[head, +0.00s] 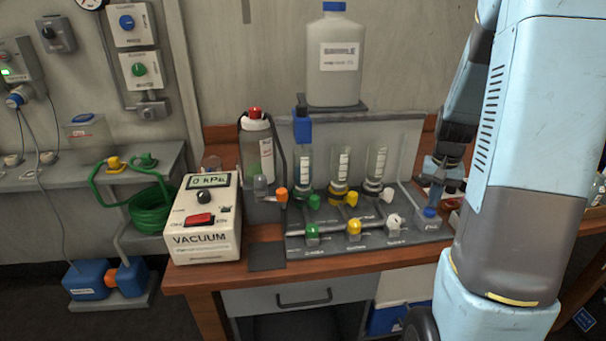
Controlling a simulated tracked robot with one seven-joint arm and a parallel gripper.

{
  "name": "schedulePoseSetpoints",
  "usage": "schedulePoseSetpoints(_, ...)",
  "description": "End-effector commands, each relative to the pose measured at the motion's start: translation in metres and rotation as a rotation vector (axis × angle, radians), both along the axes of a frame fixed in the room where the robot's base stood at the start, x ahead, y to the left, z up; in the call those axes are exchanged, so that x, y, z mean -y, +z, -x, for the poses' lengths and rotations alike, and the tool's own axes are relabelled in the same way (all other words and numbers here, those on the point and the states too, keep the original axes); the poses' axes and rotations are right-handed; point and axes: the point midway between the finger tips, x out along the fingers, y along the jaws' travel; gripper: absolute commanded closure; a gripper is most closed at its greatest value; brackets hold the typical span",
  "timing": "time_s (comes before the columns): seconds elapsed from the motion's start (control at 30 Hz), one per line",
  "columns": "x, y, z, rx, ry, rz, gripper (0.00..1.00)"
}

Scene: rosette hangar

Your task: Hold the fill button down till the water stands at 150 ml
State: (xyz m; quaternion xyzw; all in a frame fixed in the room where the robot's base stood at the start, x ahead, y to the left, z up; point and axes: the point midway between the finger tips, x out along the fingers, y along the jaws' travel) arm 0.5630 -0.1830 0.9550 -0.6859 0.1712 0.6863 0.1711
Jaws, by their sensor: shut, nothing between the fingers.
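Several things stand on a grey rig (300,245) on the wooden bench. Three clear graduated cylinders, left (306,166), middle (340,168) and right (376,163), stand upright in it. No water level can be made out in them. A small blue button-like part (430,212) sits at the rig's right end; I cannot read a label on it. My gripper (434,190) is shut and empty, pointing down just above this blue part. Whether it touches it is hard to tell. My arm hides what lies behind it on the right.
Green (312,231), yellow (354,228) and white (394,221) knobs line the rig's front. A vacuum box (205,240) reading 0 kPa stands left, near a red-capped bottle (258,150). A large sample bottle (339,60) stands above the cylinders. Green hose (152,208) lies far left.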

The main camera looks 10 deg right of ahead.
Motion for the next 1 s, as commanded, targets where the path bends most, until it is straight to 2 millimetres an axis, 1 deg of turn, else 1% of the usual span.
schedulePoseSetpoints(0.27, 0.0, -0.006, 0.0, 0.0, 0.0, 0.0, 1.0)
schedulePoseSetpoints(0.8, 0.0, -0.027, 0.0, -0.002, 0.0, -0.001, 1.0)
schedulePoseSetpoints(1.0, 0.0, -0.03, 0.001, -0.003, 0.0, -0.001, 1.0)
